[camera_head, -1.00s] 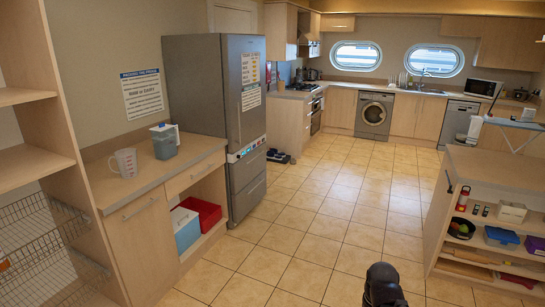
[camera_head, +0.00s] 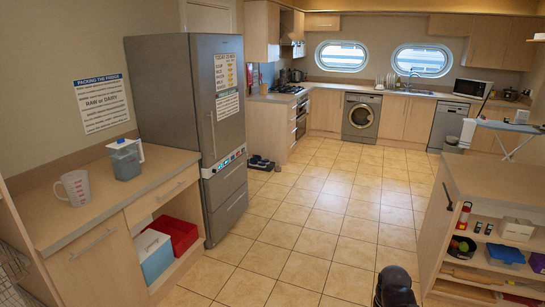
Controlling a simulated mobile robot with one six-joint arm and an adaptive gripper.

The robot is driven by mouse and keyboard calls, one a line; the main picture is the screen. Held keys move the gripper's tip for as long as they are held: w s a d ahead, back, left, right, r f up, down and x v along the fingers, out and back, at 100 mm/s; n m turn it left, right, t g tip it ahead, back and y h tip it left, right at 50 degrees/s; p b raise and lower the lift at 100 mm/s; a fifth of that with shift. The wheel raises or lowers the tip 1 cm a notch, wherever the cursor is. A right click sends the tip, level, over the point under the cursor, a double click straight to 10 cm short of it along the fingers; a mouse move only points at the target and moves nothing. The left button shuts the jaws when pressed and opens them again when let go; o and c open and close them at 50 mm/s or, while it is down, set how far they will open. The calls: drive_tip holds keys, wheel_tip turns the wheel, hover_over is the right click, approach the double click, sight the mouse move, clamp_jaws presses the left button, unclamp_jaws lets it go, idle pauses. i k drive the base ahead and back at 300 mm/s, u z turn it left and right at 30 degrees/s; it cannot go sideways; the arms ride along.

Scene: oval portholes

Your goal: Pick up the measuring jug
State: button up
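The measuring jug (camera_head: 76,188) is clear with red markings and stands upright on the wooden counter (camera_head: 95,221) at the left. Its handle points left. A blue-grey container with a white handle (camera_head: 126,161) stands behind it to the right, apart from it. A black rounded part of my own arm shows at the bottom edge, right of centre, well away from the jug. My gripper's fingers are not visible.
A grey fridge (camera_head: 190,120) stands at the counter's far end. Blue and red bins (camera_head: 154,257) sit on the open shelf below. A shelved island (camera_head: 500,180) is at the right. The tiled floor (camera_head: 300,235) between is clear.

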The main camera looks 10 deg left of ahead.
sight(76, 185)
drive_tip(key=u, duration=0.05)
drive_tip(key=i, duration=1.55)
drive_tip(key=u, duration=0.4)
drive_tip(key=i, duration=0.75)
drive_tip(key=u, duration=0.8)
drive_tip(key=i, duration=0.5)
drive_tip(key=u, duration=0.95)
drive_tip(key=i, duration=0.9)
drive_tip(key=u, duration=0.5)
